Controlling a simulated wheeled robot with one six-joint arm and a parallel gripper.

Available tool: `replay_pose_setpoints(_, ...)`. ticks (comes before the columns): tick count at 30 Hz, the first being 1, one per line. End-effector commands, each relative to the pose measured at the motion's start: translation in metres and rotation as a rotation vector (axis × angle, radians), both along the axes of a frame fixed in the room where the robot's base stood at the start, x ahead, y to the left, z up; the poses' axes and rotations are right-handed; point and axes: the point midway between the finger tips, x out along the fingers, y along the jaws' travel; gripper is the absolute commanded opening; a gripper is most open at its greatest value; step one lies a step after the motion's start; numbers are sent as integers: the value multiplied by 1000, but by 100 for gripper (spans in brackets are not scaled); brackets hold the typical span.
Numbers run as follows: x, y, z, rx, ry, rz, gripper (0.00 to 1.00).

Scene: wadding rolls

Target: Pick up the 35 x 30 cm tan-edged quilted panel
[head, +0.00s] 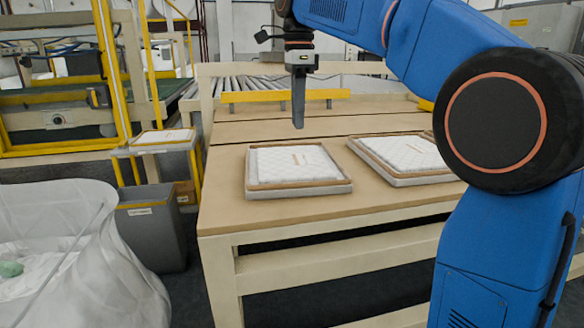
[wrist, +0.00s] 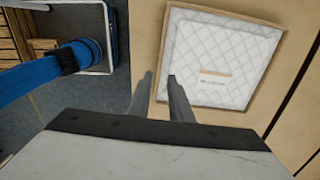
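Two white quilted panels with tan edges lie flat on the tan table (head: 240,205). The left panel (head: 280,166) is near the table's front left corner. The right panel (head: 400,155) lies beside it with a gap, partly hidden by my arm. Each bears a small tan label. Sizes cannot be read. My gripper (head: 298,124) points down, apparently above and behind the left panel, touching neither. In the wrist view, my gripper (wrist: 160,77) has its two fingers apart with nothing between them. One quilted panel (wrist: 215,50) lies right of the fingertips; I cannot tell which.
A yellow bar (head: 260,96) and a roller conveyor (head: 235,84) stand at the table's back. A grey bin (head: 152,235) and a white bag-lined container (head: 75,265) stand left of the table. The table's left strip is clear.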

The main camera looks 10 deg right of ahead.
Motion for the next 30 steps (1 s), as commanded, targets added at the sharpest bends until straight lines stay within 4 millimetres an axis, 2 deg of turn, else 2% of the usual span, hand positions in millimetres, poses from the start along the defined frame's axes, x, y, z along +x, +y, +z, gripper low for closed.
replay_pose_setpoints(18,-1,0,-103,-1,2,2,19)
replay_pose_setpoints(26,0,0,-119,0,0,3,19)
replay_pose_setpoints(30,2,1,-135,-1,2,3,19)
